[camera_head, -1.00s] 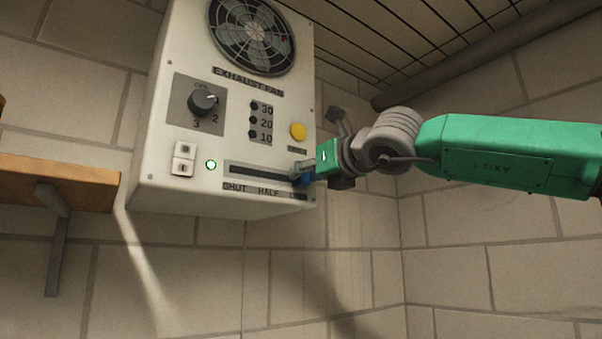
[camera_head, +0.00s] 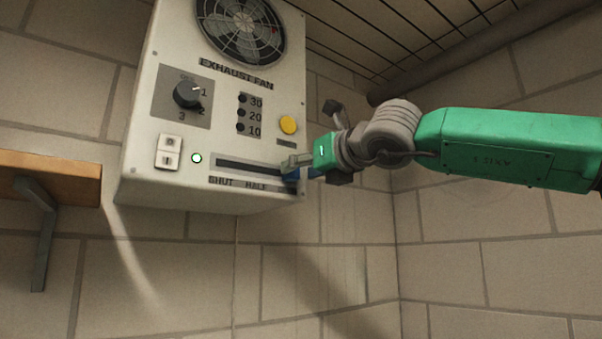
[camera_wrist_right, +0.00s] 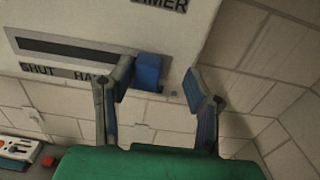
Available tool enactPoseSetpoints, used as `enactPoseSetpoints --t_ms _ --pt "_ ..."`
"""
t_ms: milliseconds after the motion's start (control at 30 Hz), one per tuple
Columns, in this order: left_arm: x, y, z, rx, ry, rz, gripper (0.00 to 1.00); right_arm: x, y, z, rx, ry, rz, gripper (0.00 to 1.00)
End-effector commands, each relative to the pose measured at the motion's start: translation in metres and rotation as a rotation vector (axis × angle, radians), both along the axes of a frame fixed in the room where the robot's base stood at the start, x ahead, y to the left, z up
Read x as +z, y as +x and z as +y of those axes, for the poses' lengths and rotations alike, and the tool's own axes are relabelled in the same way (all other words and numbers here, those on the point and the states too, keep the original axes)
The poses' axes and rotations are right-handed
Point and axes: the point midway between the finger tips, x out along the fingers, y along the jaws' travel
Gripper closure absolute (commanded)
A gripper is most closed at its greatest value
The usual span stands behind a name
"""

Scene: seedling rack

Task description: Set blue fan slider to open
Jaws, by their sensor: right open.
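The white exhaust fan box (camera_head: 215,112) hangs on the block wall. Its dark horizontal slot (camera_head: 245,167) carries the labels SHUT and HALF from left to right. The blue fan slider (camera_head: 290,173) is at the slot's right end, past HALF; it also shows in the right wrist view (camera_wrist_right: 149,71). My right gripper (camera_wrist_right: 160,79) is open, with the slider between its fingers, close to the left finger and apart from the right one. My left gripper is not in view.
The box also has a rotary knob (camera_head: 187,94), a yellow button (camera_head: 288,125), a rocker switch (camera_head: 168,153) and a lit green lamp (camera_head: 197,158). A wooden shelf (camera_head: 50,172) stands out at the left. The wall below the box is clear.

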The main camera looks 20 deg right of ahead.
Motion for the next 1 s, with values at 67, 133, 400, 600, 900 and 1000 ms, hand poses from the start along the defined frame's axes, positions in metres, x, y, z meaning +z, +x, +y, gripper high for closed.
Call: enactPoseSetpoints --t_ms 67,133,400,600,900,1000 --pt "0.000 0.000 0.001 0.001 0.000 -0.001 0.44 0.001 -0.010 -0.003 0.000 0.000 -0.002 0.57" --pt "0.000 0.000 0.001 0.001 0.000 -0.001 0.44 0.001 -0.022 -0.008 0.000 0.000 -0.002 0.57" --pt "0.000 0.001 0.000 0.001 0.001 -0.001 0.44 -0.001 -0.073 -0.033 -0.001 0.003 0.000 0.57" --pt "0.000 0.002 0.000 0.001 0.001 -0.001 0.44 -0.003 -0.096 -0.043 -0.002 0.002 0.002 0.57" --pt "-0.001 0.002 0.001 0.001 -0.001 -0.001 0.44 -0.003 -0.103 -0.043 -0.002 0.001 0.004 0.57" --pt "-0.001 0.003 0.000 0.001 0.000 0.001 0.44 -0.003 -0.103 -0.042 -0.002 0.001 0.004 0.57"
